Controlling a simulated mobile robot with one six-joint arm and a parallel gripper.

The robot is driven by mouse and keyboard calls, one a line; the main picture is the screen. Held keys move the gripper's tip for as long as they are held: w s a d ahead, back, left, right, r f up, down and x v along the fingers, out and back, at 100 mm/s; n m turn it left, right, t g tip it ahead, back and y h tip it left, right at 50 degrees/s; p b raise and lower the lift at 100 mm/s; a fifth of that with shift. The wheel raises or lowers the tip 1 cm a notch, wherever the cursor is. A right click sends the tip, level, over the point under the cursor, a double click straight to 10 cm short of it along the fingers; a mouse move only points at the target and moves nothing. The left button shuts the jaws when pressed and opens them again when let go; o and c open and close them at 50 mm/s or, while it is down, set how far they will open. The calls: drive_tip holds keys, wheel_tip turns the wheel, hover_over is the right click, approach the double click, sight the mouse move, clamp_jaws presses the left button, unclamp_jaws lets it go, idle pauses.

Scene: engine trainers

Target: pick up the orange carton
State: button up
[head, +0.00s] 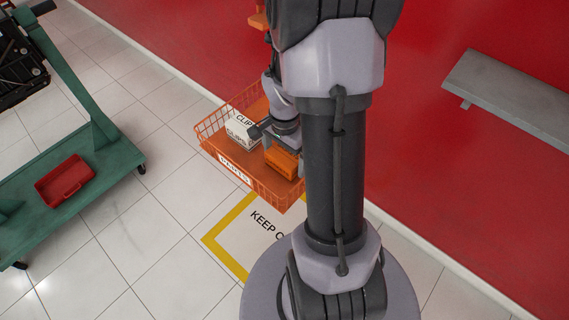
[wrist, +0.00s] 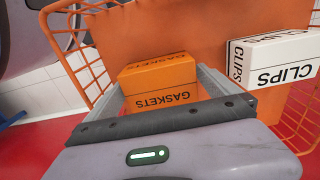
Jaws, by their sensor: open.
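The orange carton (wrist: 158,75), lettered GASKETS, lies in the orange wire basket. In the head view the carton (head: 281,160) shows partly, below my gripper (head: 281,143), which covers some of it. In the wrist view my gripper (wrist: 162,98) is open, with one grey finger at the left side of the carton and the other at its right. The near part of the carton lies between the fingers. I cannot tell whether either finger touches it.
A white CLIPS carton (head: 242,131) stands beside the orange one in the basket (head: 235,168); it also shows in the wrist view (wrist: 272,62). The basket's wire walls surround both. A red wall is behind. A green stand (head: 101,160) with a red tray (head: 65,182) is at left.

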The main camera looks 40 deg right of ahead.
drive_tip(key=shift+r, duration=0.15)
drive_tip(key=c, duration=1.5)
